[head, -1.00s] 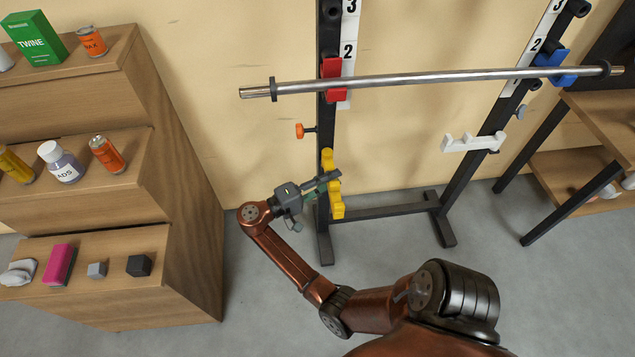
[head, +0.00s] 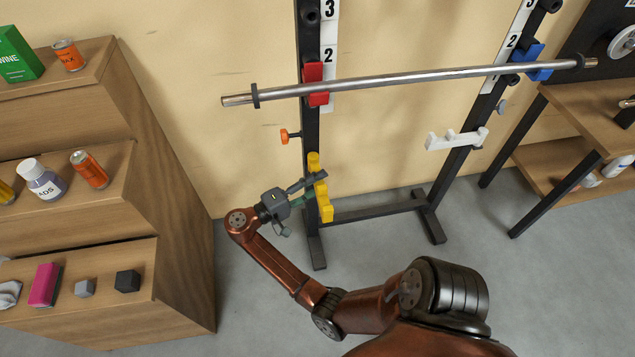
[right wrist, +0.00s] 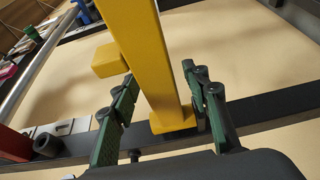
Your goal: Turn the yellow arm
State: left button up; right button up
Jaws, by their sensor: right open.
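The yellow arm (head: 326,210) is on the lower left upright of the rack, below the orange knob. It has a long bar with short blocks sticking out. My right gripper (head: 315,188) reaches it from the left and hides part of its middle. In the right wrist view, the yellow arm (right wrist: 150,70) runs between the two green-and-black fingers of my open right gripper (right wrist: 160,78). A gap shows beside the left finger; the right finger is close to the bar, and I cannot tell if it touches. My left gripper is out of view.
A steel barbell (head: 400,80) rests across the red hook (head: 314,84) and blue hook (head: 528,64). An orange knob (head: 288,136) juts from the left upright. A white arm (head: 455,140) is on the right upright. A stepped wooden shelf (head: 185,210) stands left; a table (head: 580,118) stands right.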

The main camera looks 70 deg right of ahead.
jog(key=v, duration=1.2)
dwell(0.3)
